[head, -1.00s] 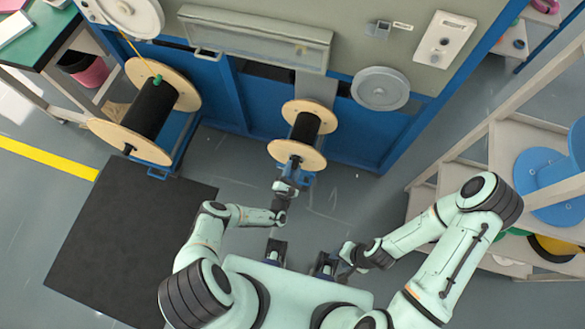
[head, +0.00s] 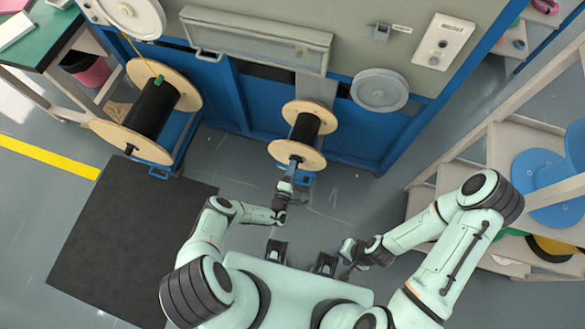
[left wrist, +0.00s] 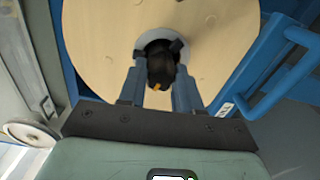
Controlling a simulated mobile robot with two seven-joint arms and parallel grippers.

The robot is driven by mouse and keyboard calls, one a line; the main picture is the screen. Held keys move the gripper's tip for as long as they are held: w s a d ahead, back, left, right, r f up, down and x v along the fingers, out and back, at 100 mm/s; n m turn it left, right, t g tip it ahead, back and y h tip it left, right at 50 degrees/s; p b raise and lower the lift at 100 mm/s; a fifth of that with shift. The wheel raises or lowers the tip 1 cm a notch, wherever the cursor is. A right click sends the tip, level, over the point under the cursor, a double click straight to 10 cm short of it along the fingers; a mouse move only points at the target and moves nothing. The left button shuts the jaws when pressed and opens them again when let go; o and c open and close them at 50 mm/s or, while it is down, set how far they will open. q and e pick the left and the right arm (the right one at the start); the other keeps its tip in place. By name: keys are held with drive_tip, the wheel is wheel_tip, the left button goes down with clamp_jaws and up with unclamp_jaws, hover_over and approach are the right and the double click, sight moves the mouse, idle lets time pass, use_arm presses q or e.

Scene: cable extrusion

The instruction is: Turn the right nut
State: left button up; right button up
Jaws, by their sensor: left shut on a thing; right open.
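The small cable spool (head: 304,127) has pale wooden flanges and black cable and sits low at the blue machine. Its dark nut (left wrist: 160,62) is at the centre of the near flange (left wrist: 105,45) in the left wrist view, with a small orange mark on it. My left gripper (head: 293,164) reaches up to this hub. Its two fingers are shut on the nut, one on each side. In the head view the nut is mostly hidden by the gripper. My right gripper (head: 345,266) is open, low beside my body, away from the spool.
A larger spool (head: 152,108) of black cable stands to the left, with its own dark axle end (head: 129,150). The blue machine frame (head: 350,137) is behind the small spool. A blue bar (left wrist: 285,65) is right of the flange. Shelving (head: 500,160) stands at the right.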

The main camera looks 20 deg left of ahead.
use_arm(q)
drive_tip(key=shift+a+m, duration=0.15)
drive_tip(key=shift+m, duration=0.6)
drive_tip(key=shift+a+m, duration=0.15)
drive_tip(key=shift+m, duration=0.6)
use_arm(e)
drive_tip(key=shift+w+r, duration=0.1)
drive_tip(key=shift+r, duration=0.05)
use_arm(q)
drive_tip(key=shift+a, duration=0.1)
drive_tip(key=o, duration=1)
drive_tip(key=shift+o, duration=0.2)
